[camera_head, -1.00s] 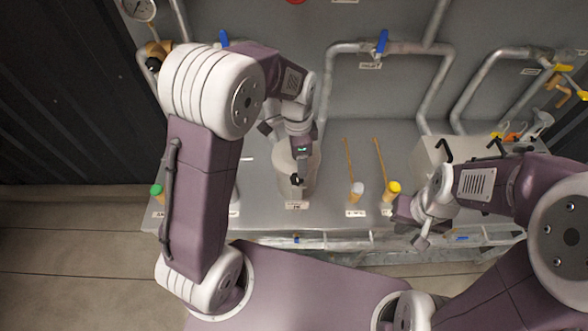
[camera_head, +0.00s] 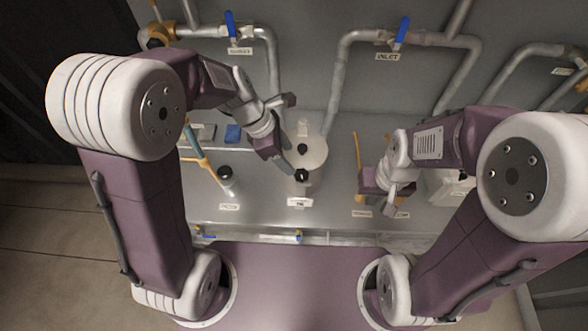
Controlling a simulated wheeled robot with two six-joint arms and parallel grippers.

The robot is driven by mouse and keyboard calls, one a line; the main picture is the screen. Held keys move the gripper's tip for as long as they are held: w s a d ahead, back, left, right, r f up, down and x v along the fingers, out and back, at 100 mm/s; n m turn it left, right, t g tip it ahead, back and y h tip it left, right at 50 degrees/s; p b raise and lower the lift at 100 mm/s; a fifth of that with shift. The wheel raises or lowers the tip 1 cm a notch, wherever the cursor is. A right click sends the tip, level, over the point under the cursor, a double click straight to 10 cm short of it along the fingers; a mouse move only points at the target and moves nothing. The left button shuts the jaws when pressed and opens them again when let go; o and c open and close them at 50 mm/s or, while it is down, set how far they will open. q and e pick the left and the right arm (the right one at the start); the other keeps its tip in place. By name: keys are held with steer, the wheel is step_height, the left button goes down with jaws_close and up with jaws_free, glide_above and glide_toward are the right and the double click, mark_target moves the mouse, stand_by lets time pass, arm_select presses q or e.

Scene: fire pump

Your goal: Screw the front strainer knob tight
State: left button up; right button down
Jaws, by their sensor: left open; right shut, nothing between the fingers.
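The strainer is a pale grey round pot (camera_head: 318,152) on the grey bench, with a dark knob on its lid. The front strainer knob (camera_head: 302,175) is black and sits at the front of the pot, above a small white label. My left gripper (camera_head: 290,135) is open and empty, to the left of the pot and turned toward it. Its lower finger ends close beside the front knob; I cannot tell whether they touch. My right gripper (camera_head: 385,197) is shut and empty, above the bench to the right of the strainer.
Metal pipes with blue-handled valves (camera_head: 231,25) (camera_head: 402,30) run along the back wall. A black-topped fitting with a tan handle (camera_head: 225,172) stands left of the strainer. A blue block (camera_head: 233,133) lies behind it. Bench between the fitting and strainer is clear.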

mark_target(301, 173)
arm_select(q)
steer(key=b+x, duration=0.1)
steer(key=x, duration=0.8)
steer(key=shift+s, duration=0.1)
steer(key=shift+s+r, duration=0.1)
jaws_close()
